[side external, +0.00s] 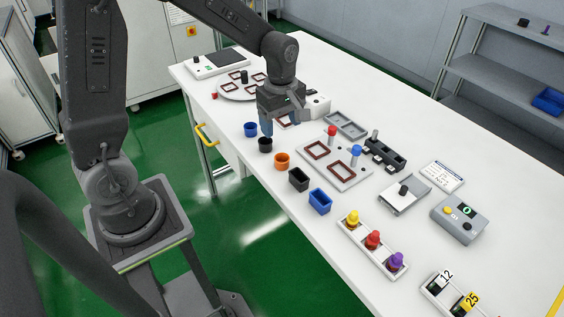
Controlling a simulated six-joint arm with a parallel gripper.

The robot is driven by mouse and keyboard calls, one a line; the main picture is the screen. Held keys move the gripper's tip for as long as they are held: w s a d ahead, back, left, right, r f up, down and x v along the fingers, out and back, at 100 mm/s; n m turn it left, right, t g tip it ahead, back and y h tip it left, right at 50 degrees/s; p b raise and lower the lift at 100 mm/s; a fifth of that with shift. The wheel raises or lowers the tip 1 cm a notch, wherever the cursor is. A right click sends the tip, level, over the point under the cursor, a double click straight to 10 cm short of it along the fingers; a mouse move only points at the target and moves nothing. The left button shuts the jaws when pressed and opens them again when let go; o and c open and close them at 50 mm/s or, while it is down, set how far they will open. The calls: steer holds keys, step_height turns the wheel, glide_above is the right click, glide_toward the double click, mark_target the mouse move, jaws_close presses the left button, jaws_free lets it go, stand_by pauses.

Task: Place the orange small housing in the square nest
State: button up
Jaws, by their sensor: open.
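The orange small housing (282,161) is a small open cup standing upright on the white table, in a row of cups near the table's left edge. My gripper (281,124) is open, pointing down above the table, behind the orange housing and apart from it. Nothing shows between its fingers. A light grey plate (329,162) carries two red-brown square frames, one at the left (316,150) and one nearer the camera (341,171); both look empty. Similar frames lie on a round plate (238,92) farther back. Which one is the square nest I cannot tell.
A blue cup (250,129) and a black cup (265,145) stand close by my gripper. A black box (298,180) and a blue box (319,202) continue the row. A grey tray (346,125) lies behind.

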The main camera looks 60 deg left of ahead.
glide_above(282, 159)
steer(key=f, duration=0.4)
steer(key=s+d+f, duration=0.1)
steer(key=f, duration=0.1)
steer(key=shift+d+f, duration=0.2)
steer(key=shift+f, duration=2.5)
steer(key=shift+c, duration=0.4)
steer(key=c, duration=1)
steer(key=shift+r, duration=0.1)
